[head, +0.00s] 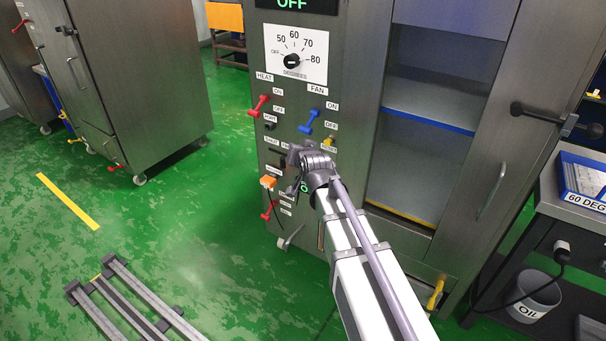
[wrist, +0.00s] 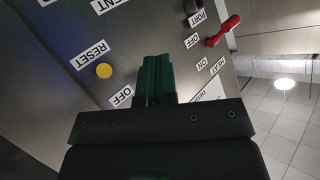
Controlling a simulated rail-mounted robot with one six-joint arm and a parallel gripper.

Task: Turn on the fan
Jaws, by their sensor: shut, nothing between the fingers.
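The fan switch is a blue lever (head: 309,121) on the steel cabinet's control panel, under the FAN label, in the head view. It slants from upper right to lower left, beside the ON and OFF labels. My gripper (head: 297,155) is in front of the panel, a little below the blue lever and apart from it in the picture. In the wrist view my gripper's dark green fingers (wrist: 157,62) are together with nothing held. They are near the fan's OFF label and the yellow RESET button (wrist: 104,71). The blue lever does not show in the wrist view.
A red heat lever (head: 258,105) is left of the fan lever; it also shows in the wrist view (wrist: 225,30). A dial (head: 292,61) is above, under a display reading OFF. An orange connector (head: 268,182) is lower on the panel. Open shelves are to the right.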

